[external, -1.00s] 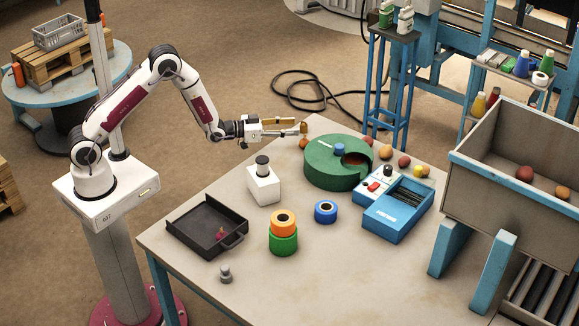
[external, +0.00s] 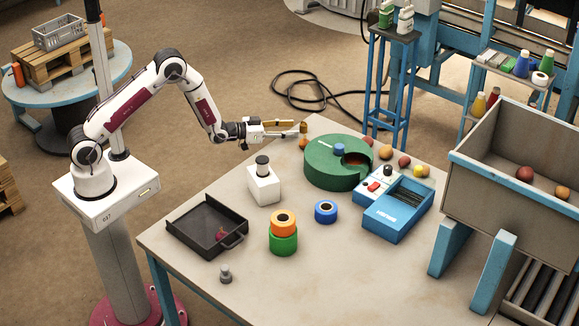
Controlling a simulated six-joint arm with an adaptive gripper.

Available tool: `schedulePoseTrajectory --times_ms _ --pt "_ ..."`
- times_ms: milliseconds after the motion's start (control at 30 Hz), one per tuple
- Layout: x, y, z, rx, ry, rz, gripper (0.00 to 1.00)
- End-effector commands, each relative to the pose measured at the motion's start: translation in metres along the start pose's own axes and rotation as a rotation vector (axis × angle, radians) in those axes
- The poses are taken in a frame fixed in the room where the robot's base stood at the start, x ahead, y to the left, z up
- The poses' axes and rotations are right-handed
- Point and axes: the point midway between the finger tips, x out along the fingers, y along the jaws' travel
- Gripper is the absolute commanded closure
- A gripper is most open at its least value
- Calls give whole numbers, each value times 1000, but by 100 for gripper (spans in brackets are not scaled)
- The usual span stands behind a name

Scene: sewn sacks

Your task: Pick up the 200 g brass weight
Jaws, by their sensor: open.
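My gripper (external: 301,130) is at the table's far left corner, reaching right with its fingers about level. Its jaws are open. A small brown-gold piece (external: 303,126) shows right at the fingertips; whether it is the brass weight, and whether it lies between the fingers, I cannot tell. A small grey knobbed weight (external: 225,273) stands upright near the table's front left edge, far from my gripper. It looks grey rather than brass, and no marking on it can be read.
A large bin (external: 500,195) stands at the right. The front middle is clear.

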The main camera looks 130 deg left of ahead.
Motion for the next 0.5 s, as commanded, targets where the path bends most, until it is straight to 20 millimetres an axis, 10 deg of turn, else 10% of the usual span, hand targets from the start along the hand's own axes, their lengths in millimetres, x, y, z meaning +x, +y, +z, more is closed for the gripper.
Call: schedulePoseTrajectory --times_ms 500 --pt "7 0 0 0 -1 0 60"
